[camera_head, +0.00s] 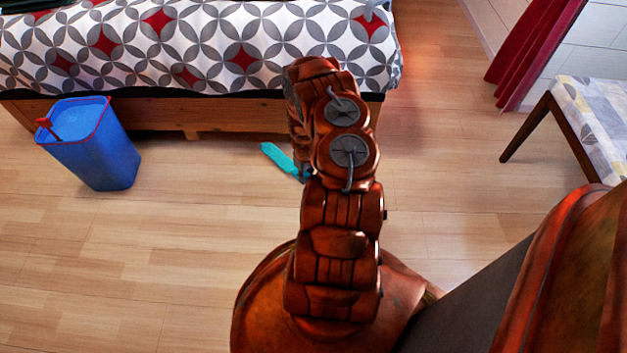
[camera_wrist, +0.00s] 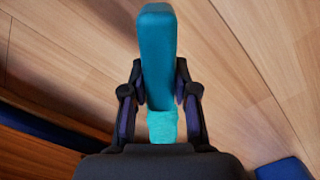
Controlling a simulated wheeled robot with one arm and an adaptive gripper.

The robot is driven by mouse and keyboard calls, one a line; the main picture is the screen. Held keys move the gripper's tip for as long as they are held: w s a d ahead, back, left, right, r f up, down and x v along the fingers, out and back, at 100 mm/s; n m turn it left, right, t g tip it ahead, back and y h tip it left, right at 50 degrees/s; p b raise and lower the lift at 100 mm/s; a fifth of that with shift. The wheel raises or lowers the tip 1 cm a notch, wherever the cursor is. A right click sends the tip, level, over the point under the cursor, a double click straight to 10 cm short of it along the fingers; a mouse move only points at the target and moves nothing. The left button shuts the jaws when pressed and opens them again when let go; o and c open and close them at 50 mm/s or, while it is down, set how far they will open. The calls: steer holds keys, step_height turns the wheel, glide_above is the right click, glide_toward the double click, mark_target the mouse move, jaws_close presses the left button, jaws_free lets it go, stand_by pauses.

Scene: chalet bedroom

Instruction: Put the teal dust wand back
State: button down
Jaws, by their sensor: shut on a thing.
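The teal dust wand (camera_head: 278,158) shows in the head view just left of my arm, in front of the bed. In the wrist view the wand (camera_wrist: 158,50) runs up the middle of the picture, with a lighter teal part (camera_wrist: 162,126) nearer the palm. My gripper (camera_wrist: 160,88) has one finger on each side of the wand and is shut on it. In the head view my arm hides most of the gripper. Wooden floor shows behind the wand in the wrist view.
A cushioned seat (camera_head: 590,115) is at the right. The wooden floor (camera_head: 130,260) in front is clear.

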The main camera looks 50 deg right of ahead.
steer(key=shift+s+d+f+b, duration=0.15)
steer(key=shift+s+d+b, duration=0.2)
steer(key=shift+d, duration=0.55)
steer(key=shift+s+d+f+b, duration=0.1)
steer(key=shift+s+d+b, duration=0.2)
steer(key=shift+d, duration=0.55)
step_height(320, 180, down, 3)
steer(key=shift+a+f+b, duration=0.1)
steer(key=shift+f+b, duration=0.1)
steer(key=shift+b, duration=0.85)
steer(key=c, duration=0.9)
jaws_free()
